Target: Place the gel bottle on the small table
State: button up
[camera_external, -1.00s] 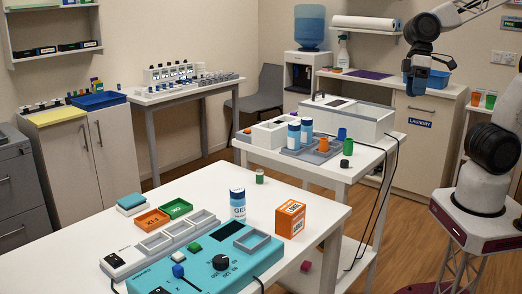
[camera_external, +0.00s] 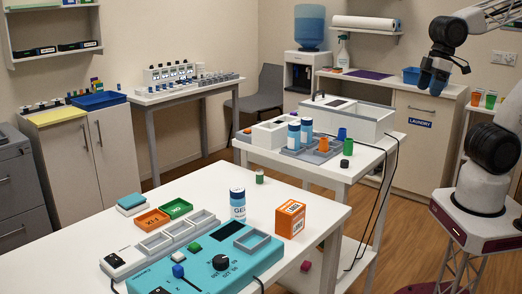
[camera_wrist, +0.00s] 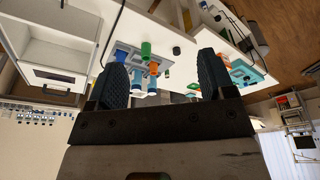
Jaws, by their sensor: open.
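The gel bottle (camera_external: 237,205), a blue and white bottle with a GEL label, stands upright on the large white front table (camera_external: 80,245), left of an orange box. A smaller white table (camera_external: 320,171) stands behind it and holds a grey tray with two similar blue and white bottles. I cannot tell for sure which table the task calls small. My gripper (camera_external: 433,82) is high at the upper right, far from the gel bottle. In the wrist view my gripper (camera_wrist: 162,56) has its dark fingers wide apart, with nothing held between them. I cannot make out the gel bottle there.
An orange box (camera_external: 290,219) and a teal device (camera_external: 208,264) flank the bottle's spot. The smaller table carries a grey tray (camera_external: 309,155), green cup (camera_external: 347,146) and white box unit (camera_external: 345,118). Black cables hang off its right edge.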

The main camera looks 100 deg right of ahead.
jog(key=shift+w, duration=0.1)
jog(key=w+a+f+m+y, duration=0.2)
jog(key=w+a+m+y, duration=0.15)
jog(key=w, duration=0.65)
jog(key=w+a+f+m+y, duration=0.25)
jog(key=w+a+m, duration=0.2)
jog(key=w, duration=0.65)
jog(key=w+a+f+m+y, duration=0.2)
jog(key=w+a+m+y, duration=0.15)
jog(key=w, duration=0.65)
jog(key=m+t+y, duration=0.1)
jog(key=m+t, duration=0.5)
jog(key=m, duration=0.9)
send_near(238, 205)
jog(key=shift+w+d+f+n, duration=0.25)
jog(key=shift+w+d+f, duration=0.15)
jog(key=shift+w+f, duration=0.4)
jog(key=shift+x, duration=1.2)
jog(key=shift+a+f, duration=0.1)
